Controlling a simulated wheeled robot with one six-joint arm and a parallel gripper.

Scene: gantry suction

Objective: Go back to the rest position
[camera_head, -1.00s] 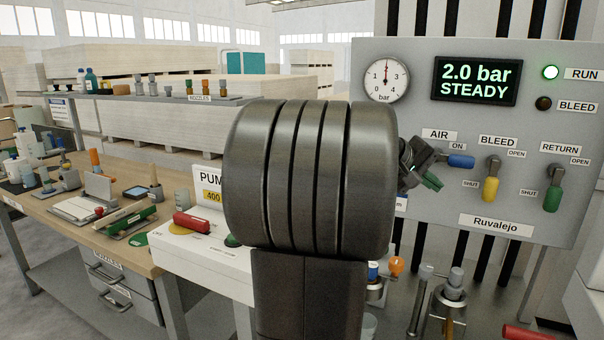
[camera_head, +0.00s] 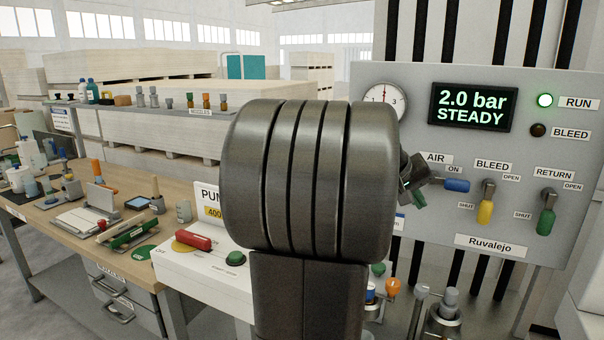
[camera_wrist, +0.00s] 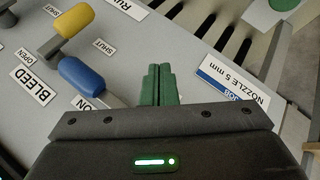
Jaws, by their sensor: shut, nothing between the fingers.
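My gripper (camera_head: 419,192) shows past the right side of my dark arm, in front of the valve panel (camera_head: 550,90) and just left of the blue AIR handle (camera_head: 457,185). In the wrist view its green fingers (camera_wrist: 158,84) are together with nothing between them. The blue handle (camera_wrist: 82,80) lies beside them on the left, apart from them in that picture. It points sideways at the ON label. The yellow BLEED handle (camera_head: 485,212) and the green RETURN handle (camera_head: 546,221) point down by their SHUT labels. My arm hides much of the middle of the head view.
The display (camera_head: 472,107) reads 2.0 bar STEADY, and the green RUN lamp (camera_head: 545,100) is lit. A white pump box (camera_head: 205,262) with a red handle (camera_head: 186,236) stands left of my arm. The wooden bench (camera_head: 48,212) at left is cluttered. Metal fittings (camera_head: 447,312) stand below the panel.

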